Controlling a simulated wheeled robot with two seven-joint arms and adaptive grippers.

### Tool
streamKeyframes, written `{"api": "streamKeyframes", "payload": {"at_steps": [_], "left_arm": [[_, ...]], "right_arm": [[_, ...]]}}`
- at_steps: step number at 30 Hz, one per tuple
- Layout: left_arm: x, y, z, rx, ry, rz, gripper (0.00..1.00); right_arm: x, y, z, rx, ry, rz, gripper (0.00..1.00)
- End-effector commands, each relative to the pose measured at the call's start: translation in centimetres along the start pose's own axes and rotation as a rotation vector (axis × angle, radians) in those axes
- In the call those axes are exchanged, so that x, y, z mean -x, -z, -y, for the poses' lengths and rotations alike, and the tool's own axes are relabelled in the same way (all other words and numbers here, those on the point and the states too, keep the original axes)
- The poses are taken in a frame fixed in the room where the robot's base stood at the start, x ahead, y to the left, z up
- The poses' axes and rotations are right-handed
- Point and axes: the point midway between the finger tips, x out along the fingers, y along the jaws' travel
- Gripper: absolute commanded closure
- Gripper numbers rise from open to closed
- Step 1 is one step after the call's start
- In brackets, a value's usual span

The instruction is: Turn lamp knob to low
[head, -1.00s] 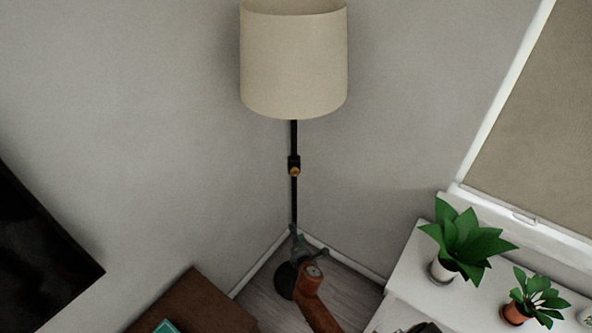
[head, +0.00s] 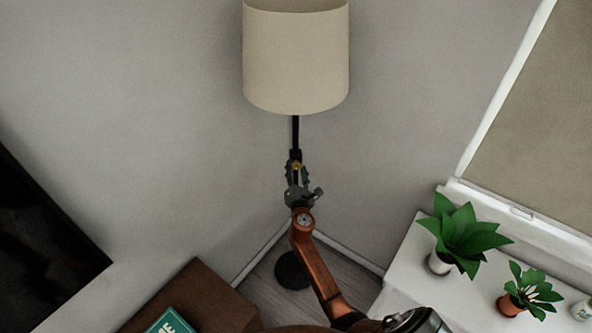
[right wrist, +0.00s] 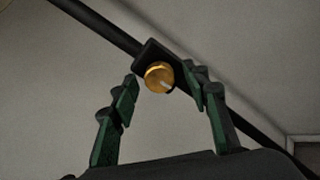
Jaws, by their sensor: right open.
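The floor lamp has a beige shade (head: 296,60) on a thin black pole (head: 296,131) in the room corner, with a round black base (head: 291,270). Its gold knob (right wrist: 159,77) sits on a black block on the pole and has a pale mark on its face. In the head view the knob (head: 296,166) is small and partly covered. My right gripper (head: 296,168) is at the knob's height. In the right wrist view my right gripper (right wrist: 163,92) is open, its green fingers on either side of the knob, with no clear contact. My left gripper is not in view.
A white ledge (head: 405,275) with potted plants (head: 464,238) stands at the right. A brown wooden surface (head: 196,290) with a teal book (head: 172,322) is at lower left. A dark screen (head: 45,250) is at the left edge. Walls meet behind the lamp.

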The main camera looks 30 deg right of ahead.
Motion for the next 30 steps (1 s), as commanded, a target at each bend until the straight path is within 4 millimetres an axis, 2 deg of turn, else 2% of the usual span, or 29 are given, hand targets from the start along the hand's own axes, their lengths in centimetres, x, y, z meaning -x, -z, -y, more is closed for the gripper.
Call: {"api": "streamKeyframes", "payload": {"at_steps": [9,27,30], "left_arm": [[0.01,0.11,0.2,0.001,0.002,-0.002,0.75],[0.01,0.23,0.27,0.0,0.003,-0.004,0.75],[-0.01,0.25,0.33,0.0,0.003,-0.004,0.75]], "right_arm": [[-0.32,-0.02,-0.02,-0.001,0.0,0.0,0.57],[-0.29,0.01,0.02,-0.001,0.0,-0.001,0.99],[-0.2,0.12,-0.06,-0.002,0.0,-0.001,0.99]]}}
